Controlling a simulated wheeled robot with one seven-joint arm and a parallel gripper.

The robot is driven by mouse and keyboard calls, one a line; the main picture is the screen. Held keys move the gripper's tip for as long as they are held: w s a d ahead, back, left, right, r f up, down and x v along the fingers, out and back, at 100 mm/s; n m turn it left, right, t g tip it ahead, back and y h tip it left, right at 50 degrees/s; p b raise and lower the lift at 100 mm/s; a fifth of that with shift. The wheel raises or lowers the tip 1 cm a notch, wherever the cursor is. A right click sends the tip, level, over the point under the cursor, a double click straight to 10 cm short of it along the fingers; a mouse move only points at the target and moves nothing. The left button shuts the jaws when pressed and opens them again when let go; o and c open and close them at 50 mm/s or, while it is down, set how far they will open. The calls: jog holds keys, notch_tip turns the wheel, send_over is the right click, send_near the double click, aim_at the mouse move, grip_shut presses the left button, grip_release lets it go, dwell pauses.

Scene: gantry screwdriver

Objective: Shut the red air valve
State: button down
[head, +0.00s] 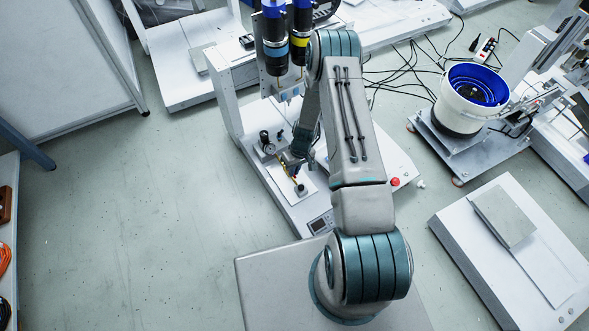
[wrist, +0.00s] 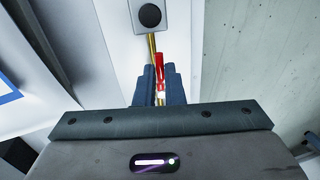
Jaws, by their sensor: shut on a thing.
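The red air valve handle (wrist: 159,64) shows in the wrist view, standing up between my two fingertips. My gripper (wrist: 159,84) is shut on it, with the dark fingers close on both sides. A brass pipe (wrist: 152,44) runs from behind the handle to a white block with a round black knob (wrist: 150,16). The valve body is mostly hidden by the fingers. The red handle cannot be made out there.
Blue and black screwdriver units (head: 274,42) hang on the gantry behind. A red button (head: 395,182) is at the base's right. A white bowl feeder (head: 460,112) stands farther right. Open floor lies left.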

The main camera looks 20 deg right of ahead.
jog(key=shift+a, duration=0.1)
jog(key=m, duration=0.1)
jog(key=a+m, duration=0.1)
jog(key=m, duration=0.1)
jog(key=m+t, duration=0.1)
jog(key=m, duration=0.1)
jog(key=shift+s+a, duration=0.25)
jog(key=shift+a, duration=0.1)
jog(key=m, duration=0.1)
jog(key=a+m, duration=0.1)
jog(key=m, duration=0.1)
jog(key=a+m, duration=0.1)
jog(key=m, duration=0.1)
jog(key=shift+w+t, duration=0.3)
jog(key=shift+t, duration=0.1)
jog(key=m, duration=0.3)
jog(key=w+a+m+h, duration=0.1)
jog(key=shift+a+m+t, duration=0.1)
jog(key=shift+m+t, duration=0.2)
jog(key=shift+m, duration=0.1)
jog(key=shift+w+a+m+h, duration=0.15)
jog(key=shift+w+m, duration=0.1)
jog(key=shift+m, duration=0.45)
jog(key=shift+w+a+m+h, duration=0.1)
jog(key=shift+w+m+h, duration=0.1)
jog(key=shift+m, duration=0.5)
jog(key=c, duration=1.5)
grip_release()
